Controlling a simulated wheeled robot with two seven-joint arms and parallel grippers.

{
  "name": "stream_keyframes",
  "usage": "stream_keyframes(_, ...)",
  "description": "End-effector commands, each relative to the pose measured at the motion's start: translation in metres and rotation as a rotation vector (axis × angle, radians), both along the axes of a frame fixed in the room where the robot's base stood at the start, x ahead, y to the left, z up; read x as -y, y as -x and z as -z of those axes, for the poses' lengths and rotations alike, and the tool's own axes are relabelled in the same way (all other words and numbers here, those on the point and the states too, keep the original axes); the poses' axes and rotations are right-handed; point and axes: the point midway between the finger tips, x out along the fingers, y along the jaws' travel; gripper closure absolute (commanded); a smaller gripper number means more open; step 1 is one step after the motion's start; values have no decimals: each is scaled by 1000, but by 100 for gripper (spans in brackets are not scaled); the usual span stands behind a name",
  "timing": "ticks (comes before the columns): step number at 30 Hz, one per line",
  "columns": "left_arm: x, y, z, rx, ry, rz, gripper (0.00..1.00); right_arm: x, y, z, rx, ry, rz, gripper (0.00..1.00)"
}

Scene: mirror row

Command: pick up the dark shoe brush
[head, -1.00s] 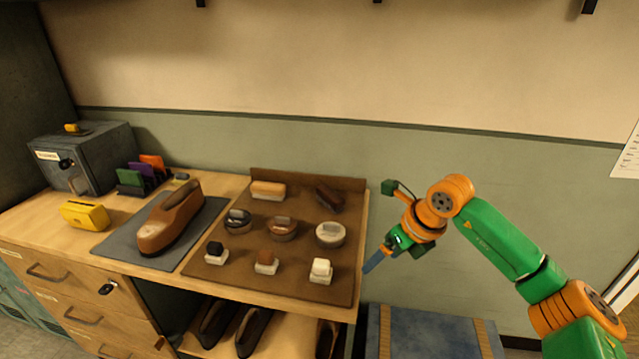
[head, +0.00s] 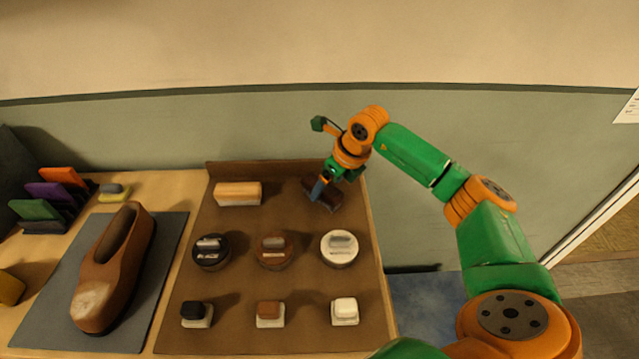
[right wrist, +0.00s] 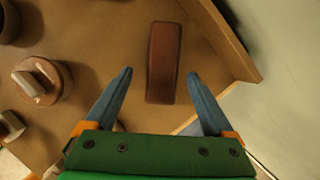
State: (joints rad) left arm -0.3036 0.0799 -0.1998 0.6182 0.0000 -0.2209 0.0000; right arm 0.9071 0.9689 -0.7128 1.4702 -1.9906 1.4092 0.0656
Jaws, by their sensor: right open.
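The dark shoe brush (head: 325,193) lies at the back right of the brown mat, partly hidden by my right gripper in the head view. In the right wrist view the brush (right wrist: 163,62) is a reddish-brown block lying lengthwise ahead of the fingers. My right gripper (head: 318,190) is over the brush in the head view. In the right wrist view the open right gripper (right wrist: 158,84) has a finger on each side of the brush's near end, with gaps between. I cannot tell its height above the brush. My left gripper is not in view.
A light brush (head: 238,193) lies left on the mat (head: 290,345), which has a raised back edge. Several round tins, such as the white one (head: 339,249), and small blocks stand in front. A brown shoe (head: 110,265) is at left. The wall is close behind.

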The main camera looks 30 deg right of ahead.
Motion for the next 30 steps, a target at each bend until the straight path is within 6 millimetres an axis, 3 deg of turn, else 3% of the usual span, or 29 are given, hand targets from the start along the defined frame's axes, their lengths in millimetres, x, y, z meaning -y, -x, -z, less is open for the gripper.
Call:
stream_keyframes(1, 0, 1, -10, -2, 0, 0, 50, -1, -4, 5, -6, -3, 0, 12)
stream_keyframes(6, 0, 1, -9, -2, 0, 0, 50, -2, -11, 24, 0, -1, -1, 12)
stream_keyframes(30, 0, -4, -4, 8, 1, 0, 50, -2, -11, 29, 1, 0, -1, 12)
